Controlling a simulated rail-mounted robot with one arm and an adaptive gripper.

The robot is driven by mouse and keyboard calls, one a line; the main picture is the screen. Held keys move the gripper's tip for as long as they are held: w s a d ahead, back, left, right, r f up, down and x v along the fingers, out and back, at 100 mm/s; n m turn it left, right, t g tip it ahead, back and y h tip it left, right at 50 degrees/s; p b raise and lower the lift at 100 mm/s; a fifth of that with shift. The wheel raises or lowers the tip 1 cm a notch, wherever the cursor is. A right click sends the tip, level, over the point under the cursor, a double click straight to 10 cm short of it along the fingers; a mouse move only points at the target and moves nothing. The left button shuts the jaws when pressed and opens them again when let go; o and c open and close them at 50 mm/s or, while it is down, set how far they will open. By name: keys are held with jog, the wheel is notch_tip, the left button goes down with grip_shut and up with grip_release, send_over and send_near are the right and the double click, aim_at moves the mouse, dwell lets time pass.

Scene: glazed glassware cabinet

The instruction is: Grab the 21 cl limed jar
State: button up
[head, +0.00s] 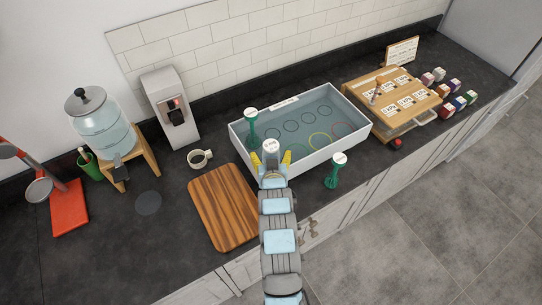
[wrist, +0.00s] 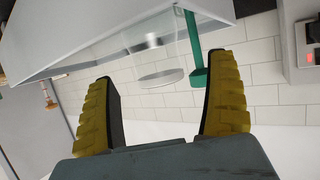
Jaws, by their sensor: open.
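A clear glass jar (wrist: 158,58) with a whitish band around it shows in the wrist view. It is beyond my fingertips and roughly between them, with no finger seen closed on it. Its size marking cannot be read. My gripper (head: 271,162) is open, its yellow fingers spread, at the front left of the white basin (head: 345,151) in the head view; it also shows in the wrist view (wrist: 163,75). A pale round label (head: 271,146) shows between the fingers in the head view; the jar itself cannot be made out clearly there.
A green labelled stand (head: 252,128) is at the basin's left, close to the jar in the wrist view (wrist: 194,62). Another green stand (head: 334,174) is in front. A wooden board (head: 222,207) and mug (head: 200,159) lie left; a wooden rack (head: 392,95) stands right.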

jog(key=shift+p+x, duration=0.5)
jog(key=shift+x, duration=1.85)
jog(key=shift+d, duration=0.15)
jog(key=shift+f, duration=0.1)
jog(key=c, duration=1.4)
